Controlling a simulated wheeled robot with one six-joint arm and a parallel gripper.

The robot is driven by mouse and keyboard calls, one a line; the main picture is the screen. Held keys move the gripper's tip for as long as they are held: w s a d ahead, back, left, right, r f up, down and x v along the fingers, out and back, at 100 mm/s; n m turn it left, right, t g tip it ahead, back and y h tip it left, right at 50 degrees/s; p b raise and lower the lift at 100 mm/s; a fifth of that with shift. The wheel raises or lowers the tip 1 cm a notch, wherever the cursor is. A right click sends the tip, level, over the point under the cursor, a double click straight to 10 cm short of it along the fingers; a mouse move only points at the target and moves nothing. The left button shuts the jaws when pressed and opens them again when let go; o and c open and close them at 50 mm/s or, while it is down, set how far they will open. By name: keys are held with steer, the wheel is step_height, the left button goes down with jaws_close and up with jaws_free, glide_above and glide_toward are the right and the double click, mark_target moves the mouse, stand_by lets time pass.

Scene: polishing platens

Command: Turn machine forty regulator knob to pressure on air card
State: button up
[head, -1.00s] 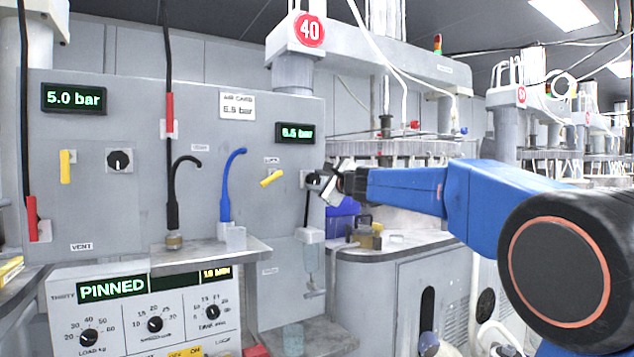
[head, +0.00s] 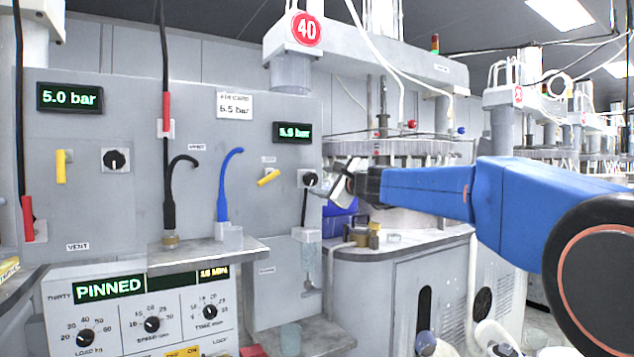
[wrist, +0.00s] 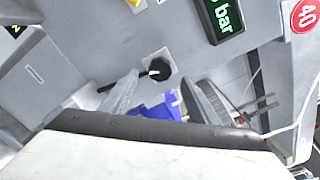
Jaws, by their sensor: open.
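The machine forty regulator knob (head: 310,180) is a black dial with a pale pointer on the grey panel. It sits below a green-lit display (head: 293,132), which seems to read 5.5 bar, though the digits are small. The white air card (head: 235,105) seems to read 5.5 bar. My gripper (head: 338,186) is just right of the knob and apart from it. In the wrist view the knob (wrist: 159,67) lies beyond and between the spread fingertips of my open, empty gripper (wrist: 163,92). The red 40 sign (head: 306,29) is above.
A yellow lever (head: 268,177) is left of the knob. Another knob (head: 116,160) sits under the 5.0 bar display (head: 70,98). Black (head: 171,200) and blue (head: 224,190) hoses stand on the ledge. A blue bin (head: 340,207) lies below my gripper.

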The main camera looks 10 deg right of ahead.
steer(key=v, duration=1.2)
steer(key=shift+s, duration=0.1)
steer(key=s+a+f+n+g, duration=0.4)
steer(key=s+f+n, duration=0.3)
steer(key=s+f, duration=0.4)
steer(key=s+a+f+n+g, duration=0.35)
steer(key=s+f+n, duration=0.45)
steer(key=f, duration=0.5)
steer(key=s+d+f+n+g+h, duration=0.2)
steer(key=s+d+f+n, duration=0.1)
steer(key=s+f, duration=0.7)
steer(key=s+d+f+n+g+h, duration=0.3)
steer(key=s+d+f, duration=0.3)
steer(key=s+f, duration=0.3)
steer(key=shift+s+f+n+h, duration=0.3)
steer(key=shift+s+f+n, duration=0.1)
steer(key=shift+s+n, duration=0.15)
